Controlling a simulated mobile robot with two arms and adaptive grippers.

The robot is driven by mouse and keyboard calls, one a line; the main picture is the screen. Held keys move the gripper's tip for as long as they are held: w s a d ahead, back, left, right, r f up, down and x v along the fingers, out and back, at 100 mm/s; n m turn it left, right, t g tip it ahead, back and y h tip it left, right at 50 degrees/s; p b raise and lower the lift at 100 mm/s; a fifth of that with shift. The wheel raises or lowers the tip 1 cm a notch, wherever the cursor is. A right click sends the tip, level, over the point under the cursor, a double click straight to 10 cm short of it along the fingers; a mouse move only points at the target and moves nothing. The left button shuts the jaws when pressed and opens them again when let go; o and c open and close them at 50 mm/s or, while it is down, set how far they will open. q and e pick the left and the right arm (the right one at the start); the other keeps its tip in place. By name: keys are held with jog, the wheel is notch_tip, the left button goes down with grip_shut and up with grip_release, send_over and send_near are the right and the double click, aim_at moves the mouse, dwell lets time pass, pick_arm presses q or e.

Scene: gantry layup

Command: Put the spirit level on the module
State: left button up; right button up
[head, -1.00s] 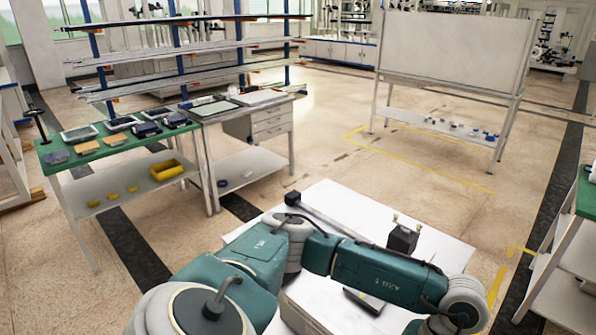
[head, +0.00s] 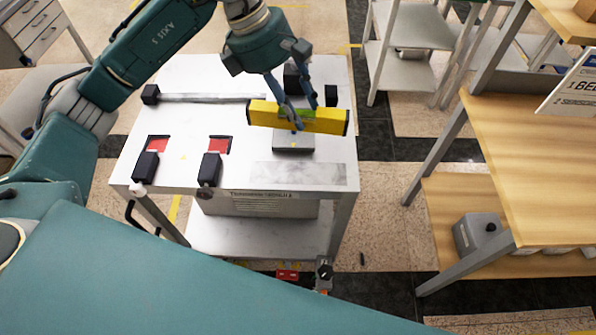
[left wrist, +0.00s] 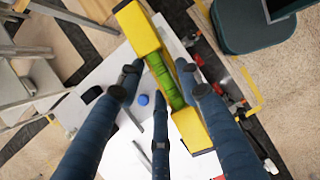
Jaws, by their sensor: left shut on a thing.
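The yellow spirit level (head: 327,120) has a green middle part and black ends. It also shows in the left wrist view (left wrist: 188,122). My left gripper (head: 302,108) is shut on it near its middle, with the fingers (left wrist: 160,78) on either side of the green part. The level is held roughly crosswise, over the right part of a white-topped table. Whether the two touch, I cannot tell. My right gripper is not in view.
The white table (head: 185,82) carries a long grey bar (head: 210,97) at the back and two black clamps (head: 146,166) (head: 211,168) by red patches at the front. A wooden bench (head: 520,150) stands on the right, with floor between.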

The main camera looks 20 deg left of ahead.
pick_arm(q)
jog(key=shift+w+d+r+n, duration=0.1)
jog(key=shift+w+r+n, duration=0.2)
jog(key=shift+r+n, duration=0.2)
jog(key=f+p, duration=0.1)
jog(key=f, duration=0.6)
jog(key=f+p, duration=0.2)
jog(key=f, duration=0.6)
jog(key=shift+a, duration=0.2)
jog(key=shift+w+f+p, duration=0.1)
jog(key=shift+f+p, duration=0.35)
jog(key=shift+f, duration=2)
jog(key=o, duration=1.3)
